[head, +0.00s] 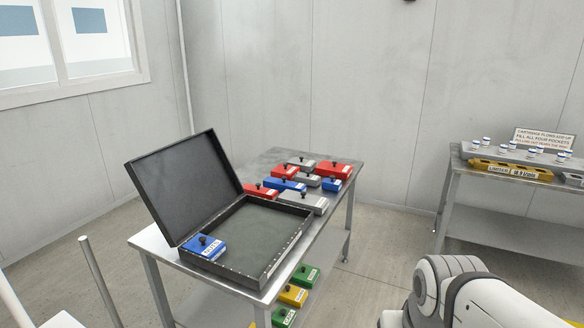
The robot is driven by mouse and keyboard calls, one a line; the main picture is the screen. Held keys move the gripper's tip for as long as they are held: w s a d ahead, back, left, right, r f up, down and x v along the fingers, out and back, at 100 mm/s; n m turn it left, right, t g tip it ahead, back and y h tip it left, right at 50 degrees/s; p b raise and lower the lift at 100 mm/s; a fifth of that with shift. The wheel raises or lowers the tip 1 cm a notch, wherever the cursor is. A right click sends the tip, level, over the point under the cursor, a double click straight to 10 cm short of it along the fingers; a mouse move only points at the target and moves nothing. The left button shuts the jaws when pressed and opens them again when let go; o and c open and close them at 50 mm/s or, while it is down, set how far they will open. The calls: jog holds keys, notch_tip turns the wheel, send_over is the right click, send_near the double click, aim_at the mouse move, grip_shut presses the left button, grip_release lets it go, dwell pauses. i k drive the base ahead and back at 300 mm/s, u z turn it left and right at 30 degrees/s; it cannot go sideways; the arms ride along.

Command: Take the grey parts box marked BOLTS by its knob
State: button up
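Several parts boxes with dark knobs stand on a metal table (150,240). Three of them look grey: one at the back (300,163), one in the middle (307,181) and a larger one at the front right (305,203). Their labels are too small to read, so I cannot tell which is marked BOLTS. The front grey box lies just behind an open black case (283,262), and its knob stands up. My gripper is not in view; only a white and grey part of my arm shows at the lower right, well apart from the boxes.
Red (284,171) and blue (285,185) boxes crowd around the grey ones. The case lid stands tilted up at the left, and a blue box (205,246) sits inside. Green and yellow boxes (293,295) lie below the tabletop. Another table (450,185) stands at the right.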

aim_at(307, 165)
jog(key=u, duration=0.25)
jog(key=i, duration=1)
jog(key=z, duration=1.45)
jog(key=i, duration=3.25)
jog(key=u, duration=0.45)
